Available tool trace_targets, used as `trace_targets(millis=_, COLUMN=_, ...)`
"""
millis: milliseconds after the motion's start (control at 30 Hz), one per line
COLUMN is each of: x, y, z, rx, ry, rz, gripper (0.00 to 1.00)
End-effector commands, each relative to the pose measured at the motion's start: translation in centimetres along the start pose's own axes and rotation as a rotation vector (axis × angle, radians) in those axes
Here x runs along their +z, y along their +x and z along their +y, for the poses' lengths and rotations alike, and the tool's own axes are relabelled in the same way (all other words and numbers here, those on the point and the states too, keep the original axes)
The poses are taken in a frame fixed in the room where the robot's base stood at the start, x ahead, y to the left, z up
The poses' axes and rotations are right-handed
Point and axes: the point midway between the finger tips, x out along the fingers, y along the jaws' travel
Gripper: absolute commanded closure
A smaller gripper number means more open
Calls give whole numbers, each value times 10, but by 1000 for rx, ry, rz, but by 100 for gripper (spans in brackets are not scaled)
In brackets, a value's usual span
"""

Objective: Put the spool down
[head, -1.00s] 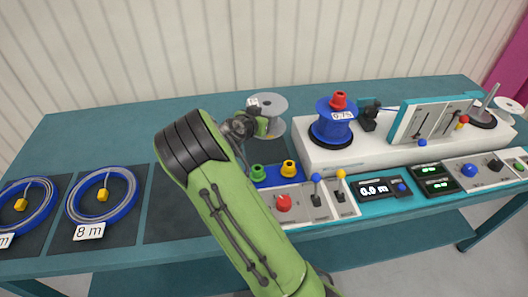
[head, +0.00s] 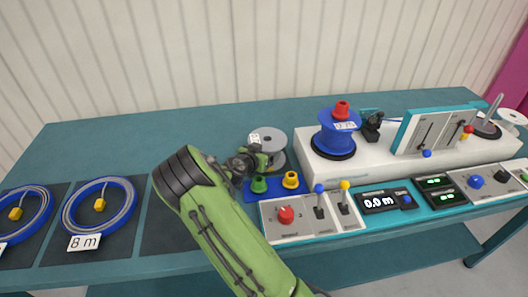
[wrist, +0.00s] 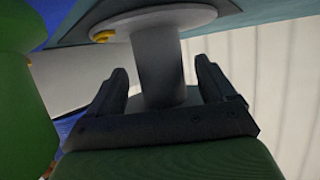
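The grey spool (head: 272,135) stands upright at the table's middle, behind the blue plate; its lower flange looks to be at the tabletop, though my arm partly hides it. A small white label on it is too small to read. My gripper (head: 250,160) is at its left side. In the wrist view the grey core (wrist: 157,65) runs between the two fingers (wrist: 163,85), with a visible gap on at least the right side, so the fingers look open around it. One flange (wrist: 155,22) shows close to the teal table.
The blue plate (head: 251,196) with green and yellow knobs is just in front of the spool. A blue spool (head: 339,130) with a red knob sits on the white machine (head: 310,168) to the right. Cable coils (head: 99,205) lie on dark mats at left. The back-left table (head: 110,145) is clear.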

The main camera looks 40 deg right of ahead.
Motion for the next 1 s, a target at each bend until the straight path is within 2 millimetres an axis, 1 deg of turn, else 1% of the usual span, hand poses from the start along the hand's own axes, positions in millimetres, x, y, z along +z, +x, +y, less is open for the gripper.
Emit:
trace_targets(millis=167, x=-1, y=0, z=0, rx=0, ry=0, rz=1, gripper=17)
trace_targets(millis=267, x=-1, y=-7, z=0, rx=-1, ry=1, rz=0, gripper=17)
trace_targets(millis=367, x=-1, y=-27, z=-1, rx=-3, ry=-1, rz=-1, gripper=17)
trace_targets(millis=500, x=-2, y=-66, z=-1, rx=-6, ry=-1, rz=0, gripper=17)
trace_targets(millis=633, x=-1, y=-97, z=-1, rx=-5, ry=-2, rz=0, gripper=17)
trace_targets(millis=733, x=-1, y=-113, z=-1, rx=-3, ry=-1, rz=0, gripper=17)
trace_targets(millis=867, x=-2, y=-122, z=2, rx=5, ry=3, rz=-13, gripper=17)
trace_targets(millis=967, x=-4, y=-130, z=16, rx=24, ry=14, rz=-111, gripper=17)
trace_targets(millis=1000, x=-5, y=-138, z=24, rx=28, ry=15, rz=-179, gripper=17)
